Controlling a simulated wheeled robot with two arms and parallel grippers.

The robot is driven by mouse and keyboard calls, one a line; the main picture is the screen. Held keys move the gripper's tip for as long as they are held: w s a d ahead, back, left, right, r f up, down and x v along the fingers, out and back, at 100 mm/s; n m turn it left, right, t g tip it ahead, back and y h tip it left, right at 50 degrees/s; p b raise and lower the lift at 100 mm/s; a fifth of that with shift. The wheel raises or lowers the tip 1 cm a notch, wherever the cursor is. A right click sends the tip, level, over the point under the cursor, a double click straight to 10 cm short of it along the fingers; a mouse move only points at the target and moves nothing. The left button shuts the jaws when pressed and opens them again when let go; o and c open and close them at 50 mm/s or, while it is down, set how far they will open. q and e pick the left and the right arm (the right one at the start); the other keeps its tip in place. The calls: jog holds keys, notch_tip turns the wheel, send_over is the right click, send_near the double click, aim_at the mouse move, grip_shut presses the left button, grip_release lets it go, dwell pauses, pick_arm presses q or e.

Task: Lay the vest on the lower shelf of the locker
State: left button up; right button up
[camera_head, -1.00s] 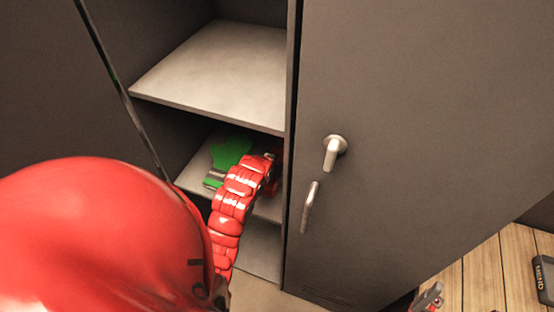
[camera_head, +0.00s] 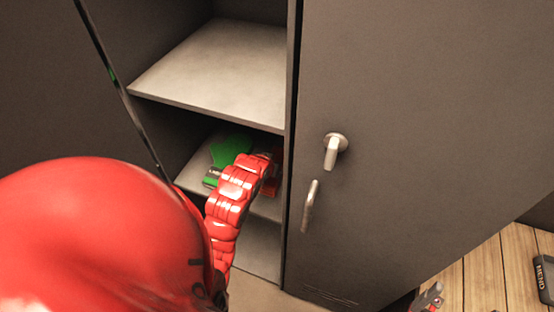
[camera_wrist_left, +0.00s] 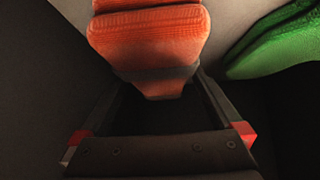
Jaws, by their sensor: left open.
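The orange folded vest (camera_wrist_left: 150,45) with a dark grey band lies between and just beyond the fingertips of my left gripper (camera_wrist_left: 158,85) in the left wrist view. The fingers are apart, with dark gaps beside the vest. In the head view my red left arm reaches into the locker (camera_head: 420,130) at its lower shelf (camera_head: 267,208). The arm mostly hides the gripper there; a reddish patch, probably the vest (camera_head: 273,184), shows beside it. What seems to be my right gripper (camera_head: 430,298) is barely in view at the bottom; its jaws are unclear.
A green item (camera_head: 230,148) lies on the lower shelf left of my arm; it also shows at the right of the wrist view (camera_wrist_left: 280,48). The upper shelf (camera_head: 215,65) is empty. A closed locker door with a handle (camera_head: 310,205) stands right of the opening.

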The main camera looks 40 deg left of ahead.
aim_at(271, 187)
pick_arm(q)
jog(key=v, duration=0.3)
jog(key=shift+s+r, duration=0.2)
jog(key=p+v, duration=0.1)
jog(key=v, duration=0.2)
jog(key=shift+w+r+p, duration=0.15)
jog(key=shift+p, duration=0.2)
jog(key=p+v, duration=0.2)
jog(key=p, duration=0.2)
jog(key=shift+s+r, duration=0.1)
jog(key=shift+s, duration=0.2)
